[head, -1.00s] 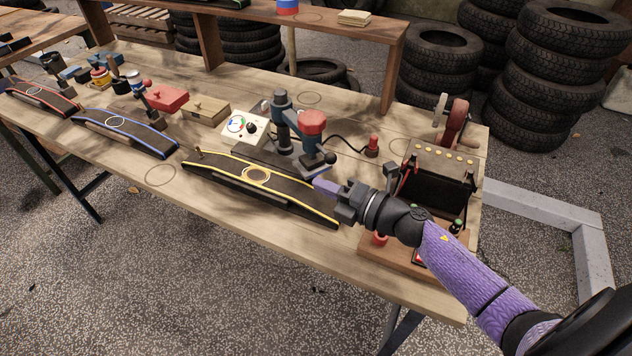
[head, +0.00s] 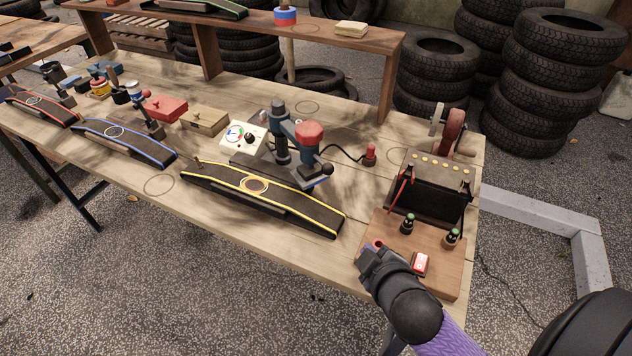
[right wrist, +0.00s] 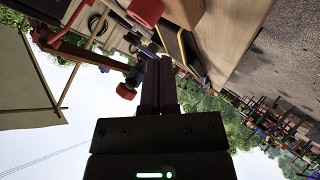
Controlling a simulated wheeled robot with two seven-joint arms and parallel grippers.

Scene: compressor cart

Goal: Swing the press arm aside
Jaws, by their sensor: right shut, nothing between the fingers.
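The press (head: 279,135) stands on the bench behind the yellow-edged ramp-shaped piece (head: 220,187). Its press arm (head: 290,130) reaches from the grey column toward the front right. The arm carries a red cap (head: 309,132) and, low at its end, a dark ball knob (head: 327,169). My right gripper (head: 370,254) is at the bench's front edge, to the right of and nearer than the press, clear of the arm. In the right wrist view its purple fingers (right wrist: 160,85) are together with nothing between them. My left gripper is not in view.
A gauge box (head: 243,132) stands left of the press. A red-topped piece (head: 369,155) with a cable stands right of it. A shelf (head: 340,35) rises behind.

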